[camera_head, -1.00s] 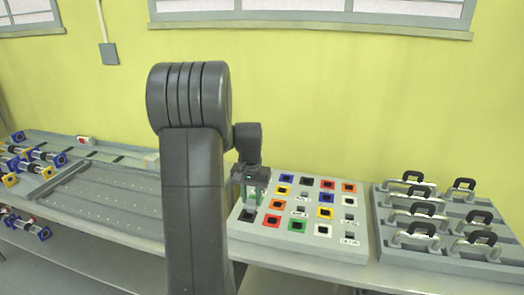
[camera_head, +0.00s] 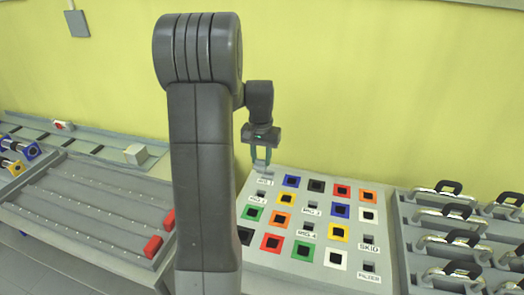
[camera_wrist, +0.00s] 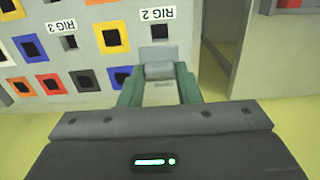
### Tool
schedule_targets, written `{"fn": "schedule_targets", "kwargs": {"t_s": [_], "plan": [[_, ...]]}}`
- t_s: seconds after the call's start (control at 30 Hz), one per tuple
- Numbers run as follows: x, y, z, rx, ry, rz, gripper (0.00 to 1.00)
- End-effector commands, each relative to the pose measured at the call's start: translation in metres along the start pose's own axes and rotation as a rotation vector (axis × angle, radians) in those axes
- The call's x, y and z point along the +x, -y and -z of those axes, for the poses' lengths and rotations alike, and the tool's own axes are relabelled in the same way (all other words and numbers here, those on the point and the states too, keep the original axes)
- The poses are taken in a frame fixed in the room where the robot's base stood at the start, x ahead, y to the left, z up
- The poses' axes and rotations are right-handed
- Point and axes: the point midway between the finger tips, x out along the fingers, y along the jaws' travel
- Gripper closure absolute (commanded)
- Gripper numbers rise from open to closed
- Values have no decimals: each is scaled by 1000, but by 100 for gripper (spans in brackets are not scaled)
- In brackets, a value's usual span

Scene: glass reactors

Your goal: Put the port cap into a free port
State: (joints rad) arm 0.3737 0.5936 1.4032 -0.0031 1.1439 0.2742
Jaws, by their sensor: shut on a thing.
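My gripper (camera_head: 261,160) hangs over the back left corner of the port panel (camera_head: 255,205), near the RIG 1 label. In the wrist view its green-grey fingers (camera_wrist: 157,88) are shut on a small grey block, the port cap (camera_wrist: 158,70). In the head view the cap is too small to make out between the fingers. The panel carries dark square ports, some in coloured frames and some plain beside labels. The plain RIG 2 port (camera_wrist: 157,31) and RIG 3 port (camera_wrist: 70,42) show in the wrist view. I cannot tell whether the cap touches the panel.
A rack of grey trays with metal-and-black handles (camera_head: 450,208) stands right of the panel. At left, a long grey tray (camera_head: 90,205) has red blocks (camera_head: 153,247) at its right end. A small pale box (camera_head: 135,154) sits behind it. The yellow wall rises behind everything.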

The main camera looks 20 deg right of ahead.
Motion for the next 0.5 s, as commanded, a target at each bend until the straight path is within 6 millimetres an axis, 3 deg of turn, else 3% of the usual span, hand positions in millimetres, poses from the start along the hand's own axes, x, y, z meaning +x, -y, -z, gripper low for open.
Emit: {"fn": "schedule_targets", "kwargs": {"t_s": [0.5], "plan": [[26, 0, 0, 0, 0, 0, 93]]}}
